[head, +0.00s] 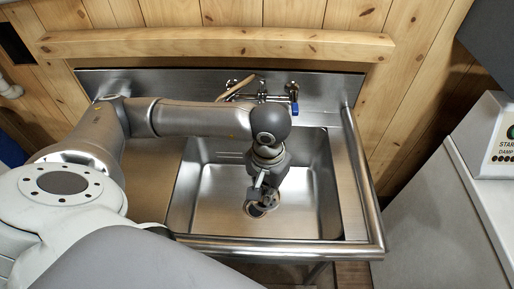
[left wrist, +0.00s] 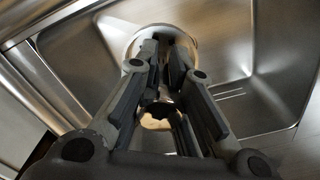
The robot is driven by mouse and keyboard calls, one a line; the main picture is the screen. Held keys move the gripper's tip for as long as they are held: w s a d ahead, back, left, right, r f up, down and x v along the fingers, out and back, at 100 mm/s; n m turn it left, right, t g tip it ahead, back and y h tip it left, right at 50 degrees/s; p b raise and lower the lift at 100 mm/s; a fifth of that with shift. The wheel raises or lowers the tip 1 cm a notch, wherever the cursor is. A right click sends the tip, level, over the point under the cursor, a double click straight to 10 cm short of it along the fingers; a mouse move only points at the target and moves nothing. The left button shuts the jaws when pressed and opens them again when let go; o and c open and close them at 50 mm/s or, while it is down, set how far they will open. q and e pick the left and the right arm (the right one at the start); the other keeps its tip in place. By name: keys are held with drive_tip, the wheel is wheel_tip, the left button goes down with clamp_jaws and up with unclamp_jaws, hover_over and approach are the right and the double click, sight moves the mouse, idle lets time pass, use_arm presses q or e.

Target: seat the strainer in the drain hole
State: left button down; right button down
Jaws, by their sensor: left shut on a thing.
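My left gripper (head: 265,198) reaches down into the sink, with its fingertips right over the drain hole (head: 255,211) in the sink floor. In the left wrist view my left gripper (left wrist: 164,50) is shut on the strainer, which its fingers largely hide. A pale metal ring (left wrist: 193,42) shows around the fingertips there. I cannot tell whether that ring is the strainer's rim or the drain's edge, nor whether the strainer is level or down in the hole. My right gripper is not in view.
The steel sink basin (head: 215,215) has walls around my gripper and a round front rail (head: 290,247). A faucet with a blue handle (head: 294,108) stands at the back, behind my arm. The basin floor around the drain is clear. A white machine (head: 440,215) stands to the right.

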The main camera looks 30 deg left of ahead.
use_arm(q)
drive_tip(key=w+d+f+n+b, duration=0.25)
drive_tip(key=f+n+b, duration=0.3)
drive_tip(key=f, duration=0.55)
drive_tip(key=w+d+f+n+b, duration=0.1)
drive_tip(key=w+f+n+b, duration=0.25)
drive_tip(key=f+b, duration=0.55)
drive_tip(key=shift+n, duration=0.6)
drive_tip(key=w+a+f+p, duration=0.1)
drive_tip(key=a+f, duration=0.2)
drive_tip(key=a, duration=0.1)
drive_tip(key=w+a+f+p, duration=0.1)
drive_tip(key=a+f+p, duration=0.1)
drive_tip(key=a+f, duration=0.2)
drive_tip(key=w+a+f+p, duration=0.1)
drive_tip(key=a+f, duration=0.2)
drive_tip(key=shift+a+f+p, duration=0.2)
drive_tip(key=shift+a+p, duration=0.15)
drive_tip(key=shift+a, duration=0.05)
drive_tip(key=shift+w+a+f, duration=0.15)
drive_tip(key=shift+a+f, duration=0.25)
drive_tip(key=shift+f, duration=0.05)
wheel_tip(320, 180, down, 3)
drive_tip(key=shift+a+f+p, duration=0.15)
drive_tip(key=shift+p, duration=0.25)
